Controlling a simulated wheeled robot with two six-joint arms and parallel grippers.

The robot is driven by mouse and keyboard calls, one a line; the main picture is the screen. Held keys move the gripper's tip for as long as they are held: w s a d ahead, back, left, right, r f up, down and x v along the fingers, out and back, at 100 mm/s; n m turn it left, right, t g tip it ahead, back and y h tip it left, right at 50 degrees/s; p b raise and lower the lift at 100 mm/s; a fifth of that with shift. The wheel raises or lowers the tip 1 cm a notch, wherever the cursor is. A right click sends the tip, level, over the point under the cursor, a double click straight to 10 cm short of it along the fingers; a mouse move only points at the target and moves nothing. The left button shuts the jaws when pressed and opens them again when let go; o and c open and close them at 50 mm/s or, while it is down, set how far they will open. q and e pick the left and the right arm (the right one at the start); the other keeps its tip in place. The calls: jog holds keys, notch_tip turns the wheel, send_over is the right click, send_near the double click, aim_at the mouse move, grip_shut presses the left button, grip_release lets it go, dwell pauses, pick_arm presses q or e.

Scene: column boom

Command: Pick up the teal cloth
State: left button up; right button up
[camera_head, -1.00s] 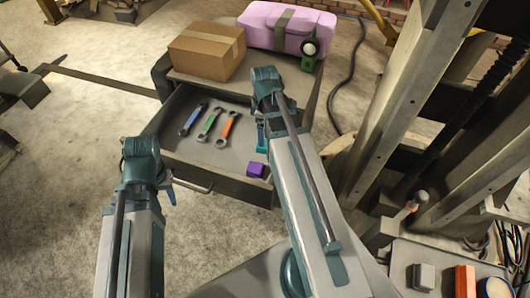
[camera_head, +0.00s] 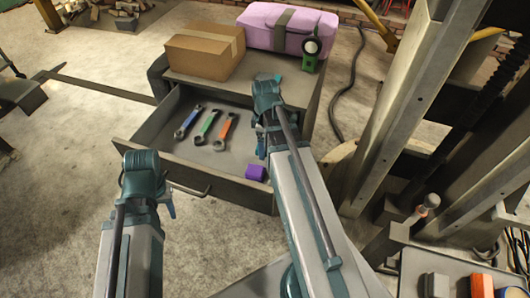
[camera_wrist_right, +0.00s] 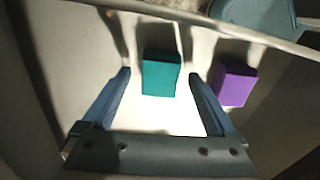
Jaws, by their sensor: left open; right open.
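The teal cloth (camera_wrist_right: 161,73) looks like a small folded block on the light drawer floor in the right wrist view. It lies between and just beyond the fingertips of my right gripper (camera_wrist_right: 160,77), which is open and empty. In the head view my right gripper (camera_head: 261,143) is over the right part of the open drawer (camera_head: 215,182), and my arm hides the cloth. My left gripper (camera_head: 167,203) is open and empty, in front of the drawer at its left.
A purple block (camera_wrist_right: 236,85) lies right of the cloth; it also shows in the head view (camera_head: 256,172). Blue (camera_head: 188,123), green (camera_head: 207,126) and orange (camera_head: 225,131) wrenches lie in the drawer's left part. A cardboard box (camera_head: 205,52) and pink case (camera_head: 290,27) stand on top.

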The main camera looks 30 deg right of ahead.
jog(key=c, duration=1.4)
jog(key=shift+c, duration=0.2)
jog(key=shift+r, duration=0.1)
notch_tip(320, 180, up, 10)
jog(key=p, duration=1)
